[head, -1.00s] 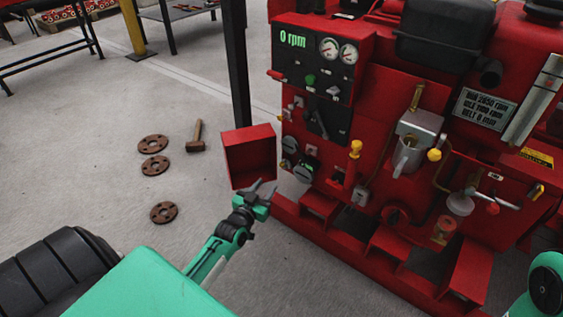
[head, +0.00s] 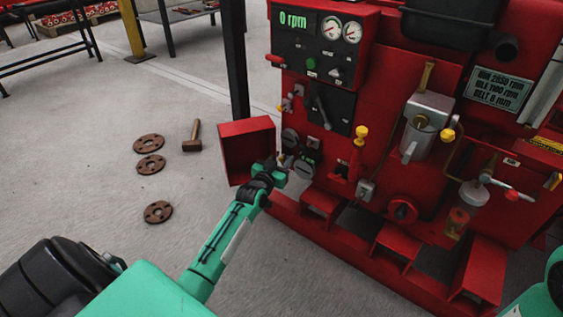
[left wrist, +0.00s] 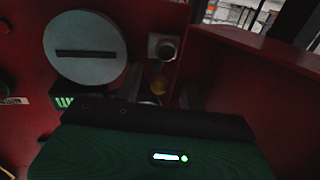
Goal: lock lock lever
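My left gripper (head: 283,163) is at the lower left of the red pumpset's front, beside the open red box. In the left wrist view its two dark fingers (left wrist: 162,92) stand apart, with a small brass-coloured round part (left wrist: 157,84) visible between and beyond them. I cannot tell whether they touch it, or whether it belongs to the lock lever. A grey slotted disc (left wrist: 85,47) is left of the fingers, and a square grey fitting (left wrist: 163,46) is just above. No part is clearly identifiable as the lock lever. My right gripper is out of view.
The red box (head: 246,150) juts out left of the gripper; its wall (left wrist: 255,45) is close on the right in the wrist view. Rusty flanges (head: 150,164) and a hammer (head: 193,137) lie on open floor.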

